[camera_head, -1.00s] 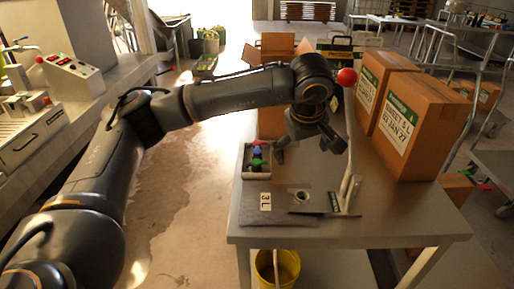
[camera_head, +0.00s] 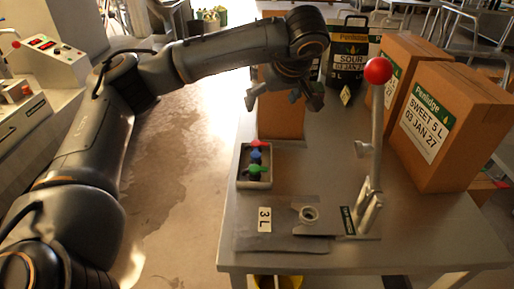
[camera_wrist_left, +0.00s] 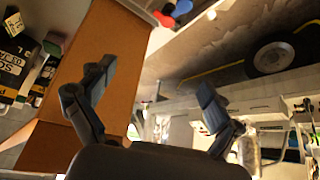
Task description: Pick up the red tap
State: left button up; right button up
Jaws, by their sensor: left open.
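The red tap (camera_head: 257,143) lies at the far end of a small grey tray (camera_head: 244,182) on the metal table, beside a blue tap (camera_head: 256,156) and a green tap (camera_head: 258,169). My left gripper (camera_head: 283,100) is open and empty, above the table beyond the tray and a little to its right. In the left wrist view its two fingers (camera_wrist_left: 156,78) are spread with nothing between them. Red and blue pieces, seemingly the taps, show at that view's top edge, the red one (camera_wrist_left: 163,19) partly cut off. My right gripper is not in view.
A lever with a red ball (camera_head: 378,71) stands upright on the table, right of the gripper. Cardboard boxes (camera_head: 455,125) stand to the right. An open carton (camera_head: 281,118) is behind the tray, close to the gripper. A plate marked 3 L (camera_head: 285,218) lies in front.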

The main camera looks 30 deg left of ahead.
pick_arm(q)
jog(key=b, duration=0.6)
send_near(257, 143)
jog(key=p+x, duration=0.1)
jog(key=x, duration=0.7)
jog(key=shift+a+r+p, duration=0.1)
jog(key=shift+p, duration=0.25)
jog(key=shift+w+a+f, duration=0.15)
jog(key=shift+a+f, duration=0.05)
jog(key=shift+f, duration=0.2)
jog(key=c, duration=1.3)
